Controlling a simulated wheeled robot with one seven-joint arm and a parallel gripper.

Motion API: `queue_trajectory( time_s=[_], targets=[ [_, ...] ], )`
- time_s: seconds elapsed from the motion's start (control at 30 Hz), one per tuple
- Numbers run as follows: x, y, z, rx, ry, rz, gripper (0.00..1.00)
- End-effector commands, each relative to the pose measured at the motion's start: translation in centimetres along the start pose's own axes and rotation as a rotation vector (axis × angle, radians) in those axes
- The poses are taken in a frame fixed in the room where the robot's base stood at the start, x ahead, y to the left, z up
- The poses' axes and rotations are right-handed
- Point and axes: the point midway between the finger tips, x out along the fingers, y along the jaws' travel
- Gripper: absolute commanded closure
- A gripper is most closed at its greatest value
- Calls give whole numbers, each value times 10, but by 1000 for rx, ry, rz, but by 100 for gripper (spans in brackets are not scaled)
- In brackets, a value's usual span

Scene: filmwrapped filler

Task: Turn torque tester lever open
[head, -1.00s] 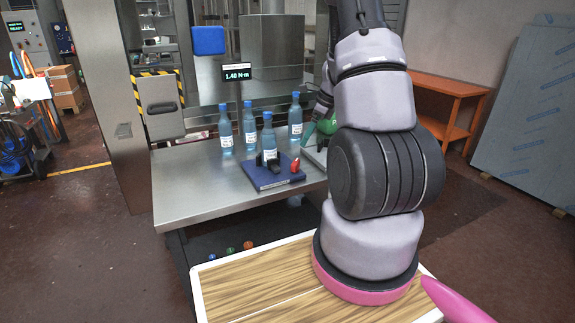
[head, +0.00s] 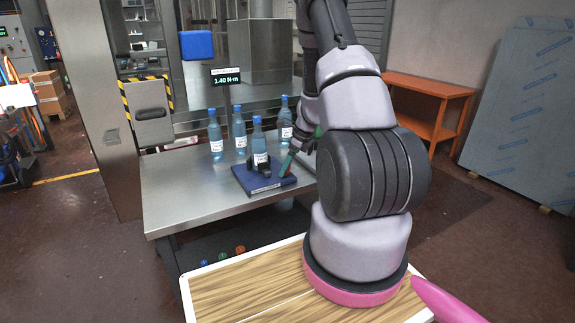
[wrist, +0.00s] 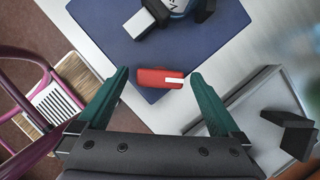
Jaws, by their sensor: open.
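The torque tester is a dark blue plate (head: 250,184) on the steel bench, with a black clamp (head: 257,160) around a blue bottle. It also shows in the wrist view as a blue plate (wrist: 200,50). Its red lever (wrist: 150,79) has a white-marked right end and lies across the gap between my fingertips. In the head view my gripper and arm hide the lever. My gripper (wrist: 159,75) is open, with one teal finger on each side of the lever. Neither finger visibly touches it. In the head view a teal finger (head: 289,163) is at the plate's right edge.
Several blue-capped bottles (head: 215,134) stand behind the tester. A display (head: 226,78) on a post reads 1.40 N·m. A grey tray (wrist: 265,120) with a black part (wrist: 288,133) lies right of my gripper. The bench's left side (head: 175,195) is clear.

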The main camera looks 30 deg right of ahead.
Motion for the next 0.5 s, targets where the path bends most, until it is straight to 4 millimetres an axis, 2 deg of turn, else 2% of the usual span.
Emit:
queue_trajectory(
  time_s=[0.17, 0.2, 0.37, 0.4, 0.5],
  targets=[
    [0, 0, 0, 0, 0, 0, 0],
    [0, 0, 0, 0, 0, 0, 15],
    [0, 0, 0, -1, 0, 0, 76],
    [0, 0, 0, -1, 0, 0, 85],
    [0, 0, 0, -3, 0, 0, 84]
  ],
)
